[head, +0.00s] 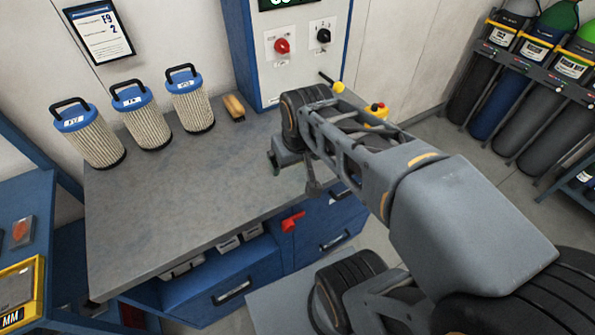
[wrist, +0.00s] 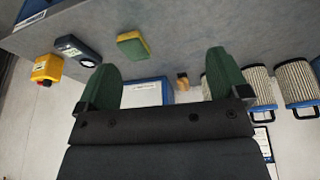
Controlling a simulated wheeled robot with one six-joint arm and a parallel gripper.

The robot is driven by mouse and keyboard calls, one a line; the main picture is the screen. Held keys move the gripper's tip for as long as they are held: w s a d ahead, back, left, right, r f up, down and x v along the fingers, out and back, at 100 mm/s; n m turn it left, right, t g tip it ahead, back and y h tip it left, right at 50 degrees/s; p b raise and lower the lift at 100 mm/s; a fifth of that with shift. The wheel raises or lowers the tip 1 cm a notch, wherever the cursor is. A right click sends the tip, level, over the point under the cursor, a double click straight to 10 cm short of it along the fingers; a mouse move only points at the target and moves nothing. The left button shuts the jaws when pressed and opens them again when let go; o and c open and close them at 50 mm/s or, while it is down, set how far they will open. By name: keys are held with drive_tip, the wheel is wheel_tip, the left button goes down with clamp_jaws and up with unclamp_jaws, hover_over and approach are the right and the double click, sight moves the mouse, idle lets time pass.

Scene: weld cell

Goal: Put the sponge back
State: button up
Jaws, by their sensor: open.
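The sponge (wrist: 133,45), yellow with a green layer, lies on the grey bench top in the wrist view, between and beyond my fingers, nearer the left one. In the head view I cannot make it out; my arm covers that part of the bench. My gripper (wrist: 162,57) has two green fingers spread apart with nothing between them. In the head view my gripper (head: 291,172) is low over the right end of the bench, largely hidden by my wrist.
Three pleated filters (head: 140,115) stand at the bench's back left, with a wooden-looking block (head: 234,107) beside them. A dark meter (wrist: 77,50) and a yellow box with a red button (wrist: 46,69) stand near the sponge. The bench middle (head: 185,190) is clear. A blue cabinet (head: 240,45) stands behind.

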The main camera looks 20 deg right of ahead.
drive_tip(key=shift+s+a+f+t, duration=0.15)
drive_tip(key=shift+s+f, duration=0.05)
drive_tip(key=shift+s, duration=0.35)
drive_tip(key=shift+s+a+f+t, duration=0.1)
drive_tip(key=shift+s+a+f, duration=0.1)
drive_tip(key=shift+s, duration=0.35)
drive_tip(key=shift+s+a+f+t, duration=0.1)
drive_tip(key=shift+s+f+t, duration=0.1)
drive_tip(key=shift+s, duration=0.35)
